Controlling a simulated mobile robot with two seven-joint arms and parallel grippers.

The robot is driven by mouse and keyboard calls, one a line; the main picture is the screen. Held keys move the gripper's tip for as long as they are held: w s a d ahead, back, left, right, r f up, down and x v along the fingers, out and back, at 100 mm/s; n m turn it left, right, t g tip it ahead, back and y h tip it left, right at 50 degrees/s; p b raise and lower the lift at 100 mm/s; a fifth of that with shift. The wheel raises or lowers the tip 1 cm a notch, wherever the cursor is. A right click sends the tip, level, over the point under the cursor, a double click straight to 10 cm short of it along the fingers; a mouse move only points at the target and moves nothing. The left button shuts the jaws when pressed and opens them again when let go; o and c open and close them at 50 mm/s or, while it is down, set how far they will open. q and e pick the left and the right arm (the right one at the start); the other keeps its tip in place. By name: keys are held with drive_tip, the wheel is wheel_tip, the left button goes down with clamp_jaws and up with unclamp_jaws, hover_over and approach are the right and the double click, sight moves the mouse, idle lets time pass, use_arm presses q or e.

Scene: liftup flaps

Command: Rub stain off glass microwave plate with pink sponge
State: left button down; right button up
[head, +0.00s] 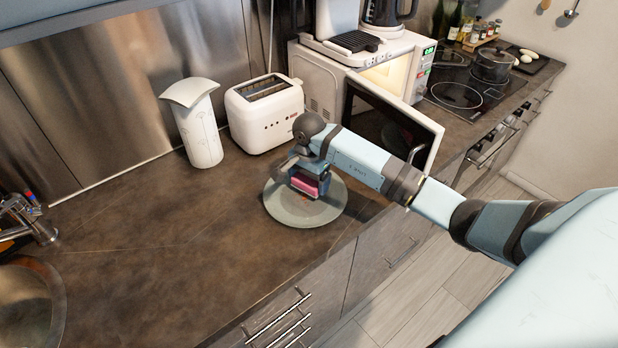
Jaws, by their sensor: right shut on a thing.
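The round glass microwave plate (285,212) lies flat on the dark countertop near its front edge. A brownish stain (304,198) shows on the plate, just below the sponge. The pink sponge (303,184) is in my right gripper (308,182), low over the middle of the plate. The gripper is shut on the sponge; I cannot tell whether the sponge touches the glass. The gripper and arm hide the back right part of the plate. My left gripper is not in view.
The microwave (335,75) stands behind with its door (425,125) open toward the front, close to my right arm. A white toaster (265,112) and a white container (195,125) stand at the back. A sink (30,305) is at the left; the counter between is clear.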

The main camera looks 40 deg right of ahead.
idle(0.3)
drive_tip(key=shift+f+b, duration=0.8)
drive_tip(key=shift+f, duration=0.2)
